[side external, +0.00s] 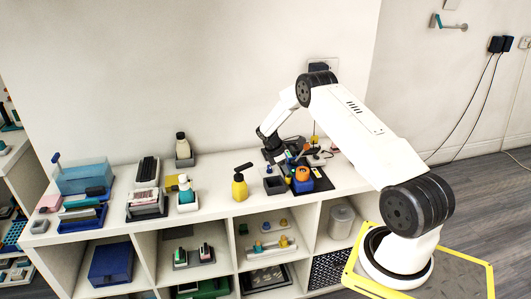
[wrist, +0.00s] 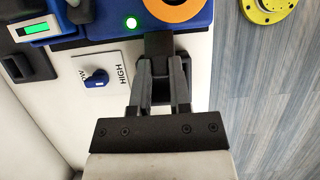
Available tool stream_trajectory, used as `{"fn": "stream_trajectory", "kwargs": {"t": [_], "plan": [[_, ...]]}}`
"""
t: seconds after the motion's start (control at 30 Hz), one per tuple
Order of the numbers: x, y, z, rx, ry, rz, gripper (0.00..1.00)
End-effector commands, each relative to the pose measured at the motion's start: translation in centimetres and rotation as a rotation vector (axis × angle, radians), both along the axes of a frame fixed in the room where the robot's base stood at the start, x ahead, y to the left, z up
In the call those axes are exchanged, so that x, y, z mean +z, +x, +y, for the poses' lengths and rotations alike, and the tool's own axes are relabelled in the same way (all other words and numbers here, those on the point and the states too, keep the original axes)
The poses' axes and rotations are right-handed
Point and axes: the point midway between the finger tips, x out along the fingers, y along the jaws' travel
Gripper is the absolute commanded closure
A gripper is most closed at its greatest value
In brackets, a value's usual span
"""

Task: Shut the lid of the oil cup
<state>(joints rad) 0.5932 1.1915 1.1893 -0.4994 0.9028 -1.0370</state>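My gripper (side external: 274,152) is low over the right part of the shelf top, beside a blue device with an orange ring (side external: 302,173). In the wrist view my gripper (wrist: 158,45) has its dark fingertips together, with nothing visible between them. The tips overlap the lower edge of the blue device (wrist: 110,18) in that view; I cannot tell whether they touch it. The orange ring (wrist: 182,8) lies just beyond the tips, cut by the top edge. I cannot make out for certain which part is the oil cup or its lid.
A white plate with a blue knob (wrist: 96,78) lies left of the gripper. A green-lit display (wrist: 35,29) is at upper left. A yellow bottle (side external: 239,187) and a dark square tray (side external: 275,185) stand left of the blue device. The shelf front has open compartments.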

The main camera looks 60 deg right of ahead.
Motion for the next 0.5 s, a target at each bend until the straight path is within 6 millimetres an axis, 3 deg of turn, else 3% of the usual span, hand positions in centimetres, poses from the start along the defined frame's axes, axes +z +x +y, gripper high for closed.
{"fn": "stream_trajectory", "kwargs": {"t": [0.5], "plan": [[-0.58,0.51,0.56,0.004,-0.089,0.096,1.0]]}}
